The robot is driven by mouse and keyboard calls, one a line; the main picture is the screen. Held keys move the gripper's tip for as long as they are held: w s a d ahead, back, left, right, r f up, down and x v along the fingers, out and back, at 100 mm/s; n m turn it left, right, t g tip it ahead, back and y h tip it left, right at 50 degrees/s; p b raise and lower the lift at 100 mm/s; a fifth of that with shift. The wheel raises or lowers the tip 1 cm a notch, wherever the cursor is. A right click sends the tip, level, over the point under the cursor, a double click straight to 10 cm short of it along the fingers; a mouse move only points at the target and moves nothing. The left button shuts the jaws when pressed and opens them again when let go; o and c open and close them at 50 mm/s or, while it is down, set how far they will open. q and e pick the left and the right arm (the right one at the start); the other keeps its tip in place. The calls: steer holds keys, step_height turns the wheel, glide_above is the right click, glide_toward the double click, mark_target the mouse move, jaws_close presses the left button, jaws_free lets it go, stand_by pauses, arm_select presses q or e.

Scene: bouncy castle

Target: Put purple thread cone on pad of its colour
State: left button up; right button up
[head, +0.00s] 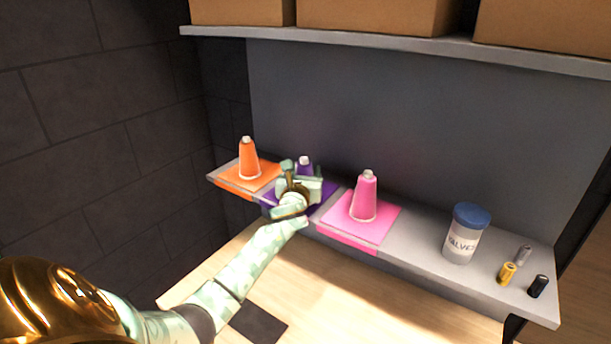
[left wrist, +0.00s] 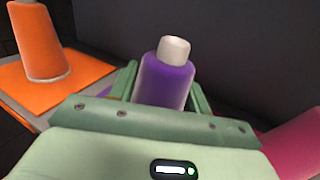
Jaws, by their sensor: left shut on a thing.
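The purple thread cone (head: 305,161) has a pale top and stands upright at the purple pad (head: 328,191), between the orange and pink pads. It also shows in the left wrist view (left wrist: 166,80), between the two fingers. My left gripper (head: 300,178) is shut on the cone. The gripper hides the cone's lower part, so I cannot tell whether its base touches the pad. My right gripper is not in view.
An orange cone (head: 248,160) stands on the orange pad (head: 229,176) to the left. A pink cone (head: 364,197) stands on the pink pad (head: 343,229) to the right. A blue-lidded jar (head: 462,235) and small batteries (head: 507,273) stand further right. A shelf with boxes (head: 375,15) is above.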

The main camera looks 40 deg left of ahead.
arm_select(q)
steer(key=shift+s, duration=0.1)
steer(key=shift+f, duration=0.15)
steer(key=o, duration=1.2)
steer(key=shift+o, duration=0.2)
steer(key=shift+s+d, duration=0.1)
steer(key=shift+s, duration=0.05)
steer(key=v, duration=1.1)
steer(key=shift+s+p, duration=0.3)
steer(key=shift+d, duration=0.1)
